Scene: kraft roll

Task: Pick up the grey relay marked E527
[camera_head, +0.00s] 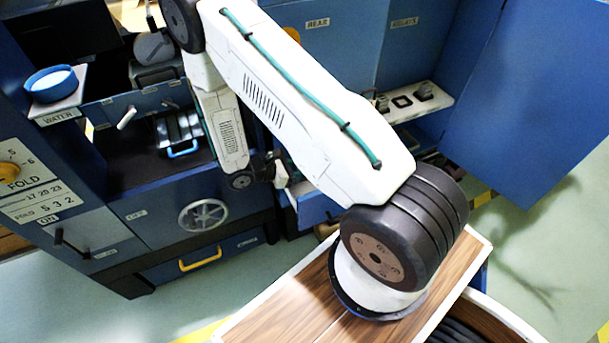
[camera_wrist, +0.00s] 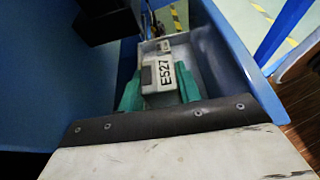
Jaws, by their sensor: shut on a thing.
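The grey relay (camera_wrist: 158,77) marked E527 shows in the wrist view, its lettering facing the camera. My gripper (camera_wrist: 159,90) has its two green fingers on either side of the relay and is shut on it. The relay is within or just above an open blue drawer (camera_wrist: 228,50) with a pale floor; I cannot tell whether it touches the floor. In the head view my gripper (camera_head: 283,172) is small and partly hidden by my arm, over the open drawer (camera_head: 312,207). The relay cannot be made out there.
A small pale object (camera_wrist: 163,45) is behind the relay in the drawer. A shelf (camera_head: 440,97) with dark parts stands in the cabinet at right, beside an open blue door (camera_head: 540,90). A blue bowl (camera_head: 50,82) sits on the WATER ledge at left.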

